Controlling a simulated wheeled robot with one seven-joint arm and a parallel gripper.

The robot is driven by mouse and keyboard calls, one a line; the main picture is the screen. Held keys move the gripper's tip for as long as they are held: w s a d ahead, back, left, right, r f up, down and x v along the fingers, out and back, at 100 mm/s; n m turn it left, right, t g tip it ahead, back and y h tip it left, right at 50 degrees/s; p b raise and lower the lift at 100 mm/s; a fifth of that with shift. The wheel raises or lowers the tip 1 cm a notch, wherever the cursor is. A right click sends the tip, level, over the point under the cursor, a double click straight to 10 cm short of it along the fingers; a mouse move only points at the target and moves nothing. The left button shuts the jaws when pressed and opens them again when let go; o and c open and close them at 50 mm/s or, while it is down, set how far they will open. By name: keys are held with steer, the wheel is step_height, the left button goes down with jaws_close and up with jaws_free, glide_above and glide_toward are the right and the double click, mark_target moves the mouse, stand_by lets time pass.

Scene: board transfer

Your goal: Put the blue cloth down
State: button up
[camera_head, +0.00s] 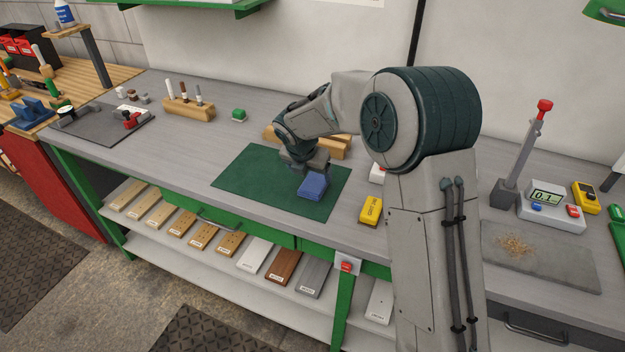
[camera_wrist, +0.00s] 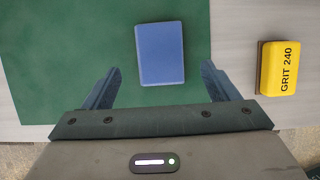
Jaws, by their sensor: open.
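The blue cloth (camera_head: 312,187) is a small folded blue block shape. It lies on the dark green mat (camera_head: 240,180) on the grey bench. In the wrist view the cloth (camera_wrist: 160,53) sits just beyond and between my open fingers, with a gap on each side. My gripper (camera_wrist: 158,85) is open and holds nothing. In the head view my gripper (camera_head: 306,168) is over the mat, just behind the cloth and partly overlapping it. I cannot tell the exact height of the fingers above the mat.
A yellow GRIT 240 block (camera_wrist: 279,68) lies right of the mat; it also shows in the head view (camera_head: 371,210). A wooden holder (camera_head: 190,108) and a green-topped item (camera_head: 239,115) stand behind left. A scale (camera_head: 552,208) stands at right. The mat's left part is clear.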

steer(key=d+v, duration=0.1)
steer(key=v, duration=0.5)
steer(key=shift+a+r, duration=0.2)
steer(key=shift+a, duration=0.25)
steer(key=s+d+r+m, duration=0.3)
steer(key=s+d+m, duration=0.3)
steer(key=m, duration=0.1)
steer(key=s+d+r+m, duration=0.3)
steer(key=s+d+m, duration=0.7)
steer(key=s+m, duration=0.5)
steer(key=m, duration=0.1)
steer(key=s+d+f+m+g+y, duration=0.1)
steer(key=s+d+m, duration=0.2)
steer(key=s+m, duration=0.6)
steer(key=shift+d+f+y, duration=0.3)
steer(key=shift+d, duration=0.1)
